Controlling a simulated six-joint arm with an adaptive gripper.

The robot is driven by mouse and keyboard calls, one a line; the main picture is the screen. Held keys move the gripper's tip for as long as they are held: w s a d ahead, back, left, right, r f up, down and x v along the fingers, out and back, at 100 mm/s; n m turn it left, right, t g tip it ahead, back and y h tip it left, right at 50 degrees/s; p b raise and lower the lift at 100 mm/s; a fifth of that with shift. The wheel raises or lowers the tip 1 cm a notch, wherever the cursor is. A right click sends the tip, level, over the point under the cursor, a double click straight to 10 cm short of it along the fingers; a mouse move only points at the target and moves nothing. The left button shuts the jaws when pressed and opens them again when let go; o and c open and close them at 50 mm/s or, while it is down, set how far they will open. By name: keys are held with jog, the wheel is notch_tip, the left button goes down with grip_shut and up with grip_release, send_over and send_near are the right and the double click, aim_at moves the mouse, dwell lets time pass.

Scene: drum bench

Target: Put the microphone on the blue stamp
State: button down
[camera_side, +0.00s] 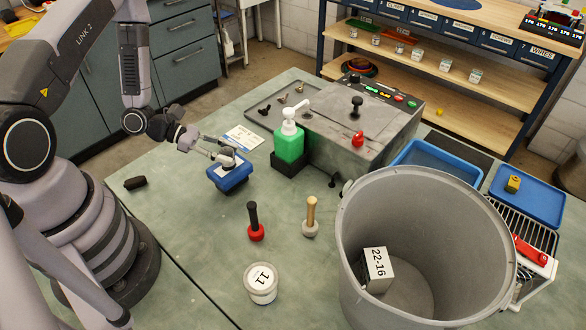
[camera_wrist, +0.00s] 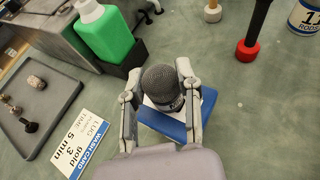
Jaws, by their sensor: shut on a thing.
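The microphone (camera_wrist: 163,84) has a grey mesh head and a dark body, and stands upright between the two fingers of my gripper (camera_wrist: 160,92). My gripper is shut on it. The blue stamp (camera_wrist: 205,103), a blue block with a white top, lies directly below the microphone. In the side view the blue stamp (camera_side: 233,180) sits on the bench left of the green bottle, with my gripper (camera_side: 224,156) just over its top. The microphone's lower end is hidden, so I cannot tell whether it touches the stamp.
A green pump bottle (camera_side: 289,142) in a dark holder stands close behind right. A white card (camera_side: 243,137) lies behind the stamp. Red-based (camera_side: 256,228) and wooden-handled (camera_side: 311,218) tools, a white tub (camera_side: 261,284) and a large grey drum (camera_side: 362,215) stand to the right.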

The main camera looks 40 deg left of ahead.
jog(key=c, duration=0.8)
grip_release()
jog(key=shift+f, duration=0.1)
jog(key=shift+s+a+r, duration=0.1)
jog(key=shift+a+r, duration=0.05)
jog(key=shift+r, duration=0.1)
jog(key=v, duration=1.1)
jog(key=s+d+r+m+y, duration=0.2)
jog(key=s+r+m+y, duration=0.1)
jog(key=r+m, duration=0.5)
jog(key=s+d+r+m+g+y, duration=0.1)
jog(key=s+r+m+y, duration=0.3)
jog(key=r+m, duration=0.4)
jog(key=s+d+r+m+y, duration=0.3)
jog(key=r+m, duration=0.5)
jog(key=r, duration=0.4)
jog(key=shift+s+d+m+g+y, duration=0.2)
jog(key=shift+d+m+g+y, duration=0.2)
jog(key=shift+d+y, duration=0.15)
